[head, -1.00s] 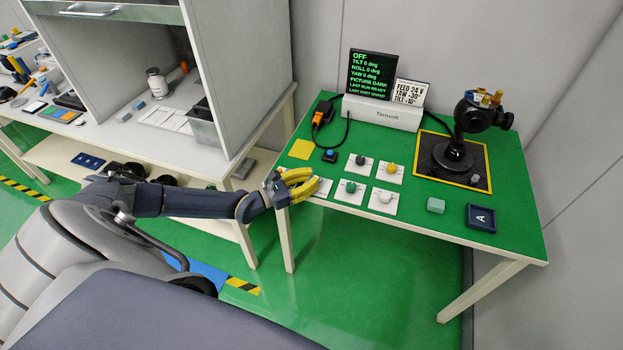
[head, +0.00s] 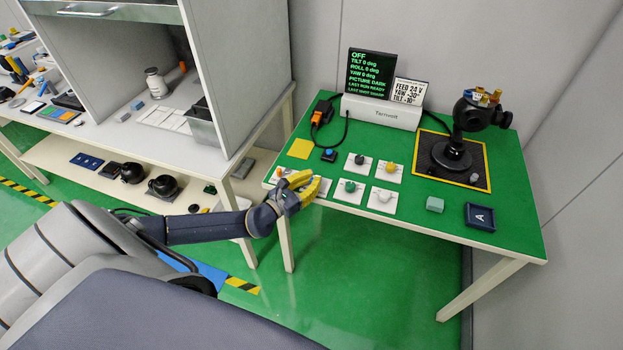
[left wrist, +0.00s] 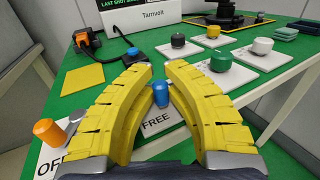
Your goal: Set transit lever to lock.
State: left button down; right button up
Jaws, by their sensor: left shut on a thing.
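The lever with the blue knob (left wrist: 161,95) stands on a white plate, and the word FREE (left wrist: 156,121) shows just in front of it in the left wrist view. My left gripper (left wrist: 160,68) has its yellow curved fingers either side of the blue knob and is shut on it. In the head view my left gripper (head: 316,183) is at the table's front left, and its fingers hide this lever. The rest of the plate's lettering is hidden by the fingers. My right gripper is not in view.
An orange-knobbed lever (left wrist: 49,131) marked OFF stands close left of my fingers. Green (head: 350,186), black (head: 360,160), yellow (head: 390,167) and white (head: 385,196) knobs stand to the right. The screen (head: 371,73) reads OFF. A black gimbal (head: 453,150) stands at the back right.

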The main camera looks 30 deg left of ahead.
pick_arm(q)
jog(key=n+y, duration=0.1)
jog(key=y, duration=0.1)
jog(key=d+n+y, duration=0.1)
jog(key=n+y, duration=0.1)
jog(key=y, duration=0.1)
jog(key=n+y, duration=0.2)
jog(key=shift+w+d+f, duration=0.1)
jog(key=shift+d, duration=0.25)
jog(key=shift+w+d+n+g+y, duration=0.15)
jog(key=shift+n+g+y, duration=0.2)
jog(key=shift+n+y, duration=0.5)
jog(key=shift+w+d+n+g+y, duration=0.1)
jog(key=shift+n+g+y, duration=0.3)
jog(key=shift+y, duration=0.8)
jog(key=shift+w+d+n+g+y, duration=0.15)
jog(key=shift+n+g+y, duration=0.2)
jog(key=shift+n+y, duration=0.5)
jog(key=shift+y, duration=0.4)
jog(key=c, duration=1.4)
grip_release()
jog(key=shift+o, duration=0.2)
jog(key=v, duration=1.2)
jog(key=shift+d, duration=0.1)
